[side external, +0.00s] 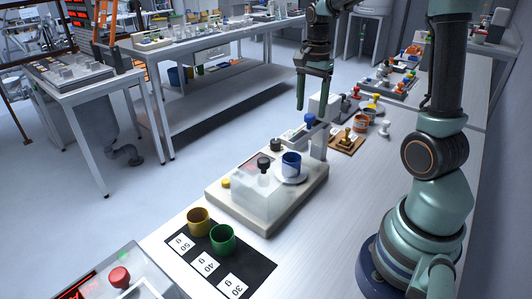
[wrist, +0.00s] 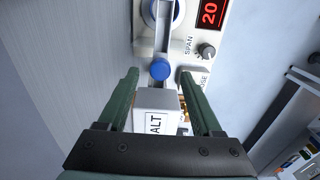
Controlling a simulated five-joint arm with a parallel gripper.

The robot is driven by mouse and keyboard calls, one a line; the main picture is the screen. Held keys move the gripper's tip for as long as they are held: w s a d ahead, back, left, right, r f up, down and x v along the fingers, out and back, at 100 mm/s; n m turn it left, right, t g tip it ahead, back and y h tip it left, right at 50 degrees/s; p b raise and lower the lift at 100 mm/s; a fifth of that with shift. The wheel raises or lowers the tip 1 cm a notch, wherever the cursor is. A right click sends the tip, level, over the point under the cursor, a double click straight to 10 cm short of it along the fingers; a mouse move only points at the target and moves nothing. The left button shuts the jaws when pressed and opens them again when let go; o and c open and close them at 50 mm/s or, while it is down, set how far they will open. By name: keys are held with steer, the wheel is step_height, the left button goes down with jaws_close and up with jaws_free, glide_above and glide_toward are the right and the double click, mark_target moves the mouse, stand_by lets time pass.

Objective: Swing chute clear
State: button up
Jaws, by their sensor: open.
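The chute (wrist: 162,45) is a narrow grey channel running from the white hopper, labelled with letters ending "ALT" (wrist: 157,124), toward the blue cup. A blue knob (wrist: 160,69) is on the chute; it also shows in the side view (side external: 310,120). The blue cup (side external: 291,164) stands on a round white pan, and the chute's far end reaches it in the wrist view. My gripper (side external: 302,104) is open, pointing down at the knob. In the wrist view the knob appears between the fingertips, with space on both sides. The fingertips look slightly above it.
A clear cover (side external: 258,192) with a black knob is beside the cup. A yellow cup (side external: 199,221) and a green cup (side external: 222,239) stand on a black mat with gram labels. A display (wrist: 209,12) reads 20. Small pots and a wooden block (side external: 346,143) lie behind the station.

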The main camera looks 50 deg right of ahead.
steer(key=shift+f, duration=0.95)
jaws_close()
steer(key=shift+r, duration=0.1)
stand_by(0.7)
